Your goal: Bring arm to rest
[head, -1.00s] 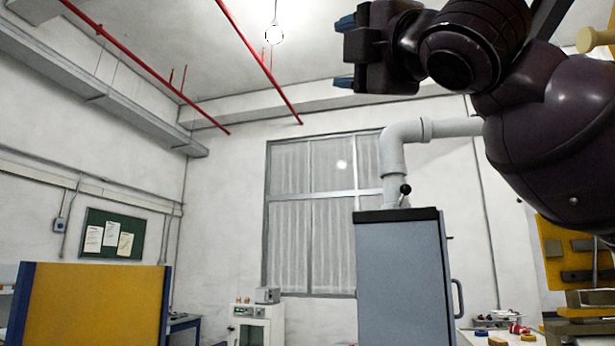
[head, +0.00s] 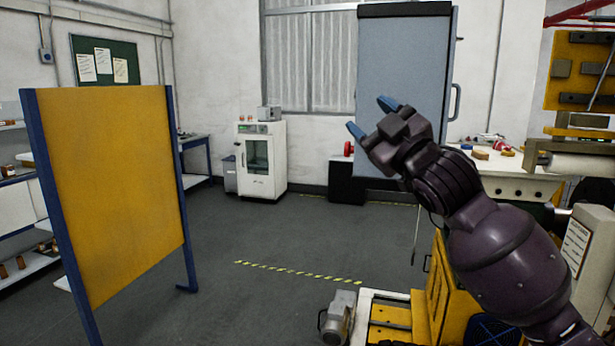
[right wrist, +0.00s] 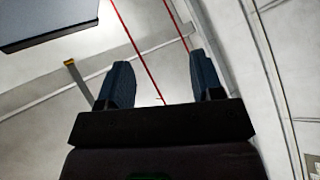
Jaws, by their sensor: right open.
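My right arm (head: 510,250) comes in from the lower right of the head view, bent with the forearm raised toward the upper left. My right gripper (head: 372,117) is open and empty, its two blue fingertips apart, in front of the lower part of the grey cabinet. In the right wrist view the two blue fingers (right wrist: 164,85) stand apart with only wall and ceiling beyond them. My left gripper is not in view.
A yellow panel with blue posts (head: 110,190) stands at the left. The grey cabinet (head: 403,80) and a white oven-like unit (head: 261,160) stand at the back. A workbench (head: 510,181) and a yellow machine (head: 440,290) are near my arm. The middle floor (head: 300,230) is clear.

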